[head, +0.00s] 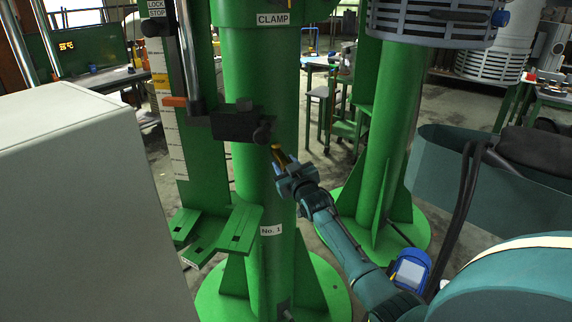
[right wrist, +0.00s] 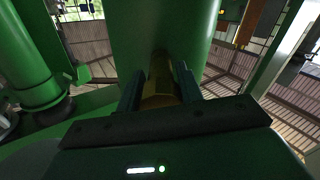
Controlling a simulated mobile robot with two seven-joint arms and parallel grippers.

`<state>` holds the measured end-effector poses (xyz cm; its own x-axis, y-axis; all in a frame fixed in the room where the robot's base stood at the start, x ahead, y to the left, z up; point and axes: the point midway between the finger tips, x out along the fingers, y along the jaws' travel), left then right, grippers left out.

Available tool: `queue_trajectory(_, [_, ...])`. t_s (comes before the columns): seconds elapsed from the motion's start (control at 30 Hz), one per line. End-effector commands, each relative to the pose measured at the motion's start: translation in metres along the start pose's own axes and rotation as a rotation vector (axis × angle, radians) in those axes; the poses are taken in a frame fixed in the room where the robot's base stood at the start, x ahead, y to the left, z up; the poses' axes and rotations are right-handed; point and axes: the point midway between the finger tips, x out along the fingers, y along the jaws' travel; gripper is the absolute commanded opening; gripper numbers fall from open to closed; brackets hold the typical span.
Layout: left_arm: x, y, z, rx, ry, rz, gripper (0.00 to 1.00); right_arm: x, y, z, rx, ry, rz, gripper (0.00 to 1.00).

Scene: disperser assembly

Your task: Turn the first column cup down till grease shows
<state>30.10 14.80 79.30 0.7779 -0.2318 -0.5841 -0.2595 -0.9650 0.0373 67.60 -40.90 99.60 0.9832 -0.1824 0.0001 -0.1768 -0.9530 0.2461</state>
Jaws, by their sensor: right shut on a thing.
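The first column (head: 252,195) is a thick green upright with a "No. 1" label low on its front and a "CLAMP" label above. My right gripper (head: 281,160) reaches up from the lower right to the column's right side. It is shut on the brass-yellow cup (head: 277,152), just below a dark block. In the right wrist view, the gripper's two dark fingers (right wrist: 160,90) stand on both sides of the yellowish cup (right wrist: 158,100), in front of the green column (right wrist: 160,30). The cup is dim and partly hidden, and I can make out no grease. My left gripper is not in view.
A dark block with a round knob (head: 236,124) juts from the column just above my right gripper. A green forked bracket (head: 222,232) sticks out lower left. A second green column (head: 392,140) stands to the right. A large pale box (head: 75,190) fills the left foreground.

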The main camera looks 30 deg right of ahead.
Motion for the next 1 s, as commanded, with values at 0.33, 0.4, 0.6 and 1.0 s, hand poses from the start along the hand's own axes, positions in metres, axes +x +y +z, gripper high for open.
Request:
queue_trajectory(0.33, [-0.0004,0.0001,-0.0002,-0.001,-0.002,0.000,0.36,-0.0001,-0.0004,0.0008,0.058,-0.002,0.000,0.14])
queue_trajectory(0.4, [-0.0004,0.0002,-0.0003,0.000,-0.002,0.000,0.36,-0.0001,-0.0004,0.0008,0.059,-0.002,0.000,0.14])
queue_trajectory(0.6, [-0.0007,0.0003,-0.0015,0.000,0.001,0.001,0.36,-0.0001,-0.0004,0.0008,0.058,-0.002,0.000,0.14])
queue_trajectory(1.0, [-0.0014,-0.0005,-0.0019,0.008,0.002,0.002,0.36,-0.0001,-0.0004,0.0004,0.057,-0.001,0.000,0.58])
